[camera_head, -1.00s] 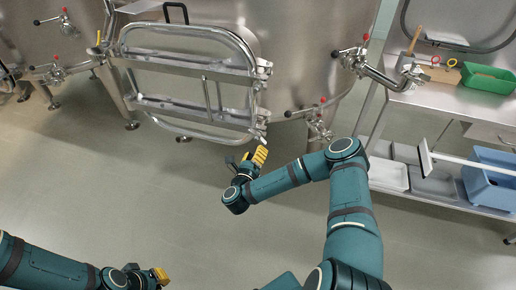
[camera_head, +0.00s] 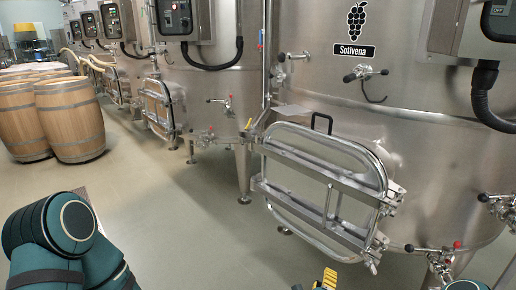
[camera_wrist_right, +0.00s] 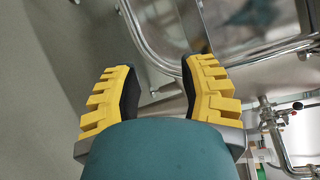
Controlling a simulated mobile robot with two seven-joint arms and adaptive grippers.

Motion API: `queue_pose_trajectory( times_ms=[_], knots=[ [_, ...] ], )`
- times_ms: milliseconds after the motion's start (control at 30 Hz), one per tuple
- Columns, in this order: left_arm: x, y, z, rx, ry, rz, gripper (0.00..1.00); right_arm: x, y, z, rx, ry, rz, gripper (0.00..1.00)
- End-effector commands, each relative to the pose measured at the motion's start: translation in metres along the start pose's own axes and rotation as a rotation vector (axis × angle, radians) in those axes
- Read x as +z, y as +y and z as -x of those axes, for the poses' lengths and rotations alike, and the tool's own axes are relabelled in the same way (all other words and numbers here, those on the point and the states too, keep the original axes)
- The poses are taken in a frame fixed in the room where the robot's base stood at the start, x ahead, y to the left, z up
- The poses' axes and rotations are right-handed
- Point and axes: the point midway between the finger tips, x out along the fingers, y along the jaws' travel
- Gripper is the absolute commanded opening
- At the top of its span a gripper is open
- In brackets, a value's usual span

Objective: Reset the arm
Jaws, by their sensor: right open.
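My right gripper (camera_head: 326,281) shows only in part at the bottom edge of the head view, as yellow fingers in front of the lower part of the steel vat's door. In the right wrist view, my right gripper (camera_wrist_right: 158,75) has its two yellow, black-padded fingers well apart, with nothing between them. The vat door's steel frame (camera_wrist_right: 150,60) shows beyond the fingertips there. My left arm (camera_head: 65,240) fills the lower left of the head view as teal links. Its gripper is out of the picture.
A large steel vat (camera_head: 350,130) with a barred door (camera_head: 322,190) stands ahead. Valves with red-tipped handles (camera_head: 447,250) stick out low on the right. Wooden barrels (camera_head: 68,118) stand at the far left. The floor (camera_head: 190,220) between is clear.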

Motion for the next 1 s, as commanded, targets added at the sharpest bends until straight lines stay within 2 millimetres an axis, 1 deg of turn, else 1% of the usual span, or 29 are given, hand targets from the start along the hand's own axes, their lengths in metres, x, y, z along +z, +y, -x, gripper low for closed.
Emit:
queue_pose_trajectory(
  times_ms=[33,67,100,167,233,267,300,367,400,500,600,700,800,1000],
  knots=[
    [0.0,0.0,0.0,0.0,0.0,0.0,0.0,0.025,0.015,0.013,0.094,-0.116,0.137,0.41],
    [0.0,0.0,0.0,0.0,0.0,0.0,0.0,0.036,0.026,0.021,0.151,-0.18,0.22,0.41],
    [0.0,0.0,0.0,0.0,0.0,0.0,0.0,0.048,0.039,0.035,0.222,-0.264,0.33,0.41],
    [0.0,0.0,0.0,0.0,0.0,0.0,0.0,0.06,0.058,0.056,0.321,-0.387,0.495,0.41],
    [0.0,0.0,0.0,0.0,0.0,0.0,0.0,0.066,0.078,0.085,0.431,-0.529,0.683,0.41],
    [0.0,0.0,0.0,0.0,0.0,0.0,0.0,0.067,0.085,0.098,0.475,-0.59,0.763,0.41],
    [0.0,0.0,0.0,0.0,0.0,0.0,0.0,0.065,0.092,0.115,0.532,-0.67,0.867,0.41],
    [0.0,0.0,0.0,0.0,0.0,0.0,0.0,0.059,0.101,0.141,0.614,-0.786,1.013,0.41],
    [0.0,0.0,0.0,0.0,0.0,0.0,0.0,0.053,0.104,0.158,0.665,-0.861,1.101,0.41],
    [0.0,0.0,0.0,0.0,0.0,0.0,0.0,0.035,0.106,0.195,0.777,-1.028,1.279,0.41],
    [0.0,0.0,0.0,0.0,0.0,0.0,0.0,0.019,0.102,0.223,0.86,-1.152,1.393,0.41],
    [0.0,0.0,0.0,0.0,0.0,0.0,0.0,0.009,0.098,0.24,0.911,-1.234,1.454,0.41],
    [0.0,0.0,0.0,0.0,0.0,0.0,0.0,0.004,0.097,0.248,0.935,-1.272,1.477,0.41],
    [0.0,0.0,0.0,0.0,0.0,0.0,0.0,0.003,0.097,0.249,0.939,-1.278,1.48,0.41]
  ],
)
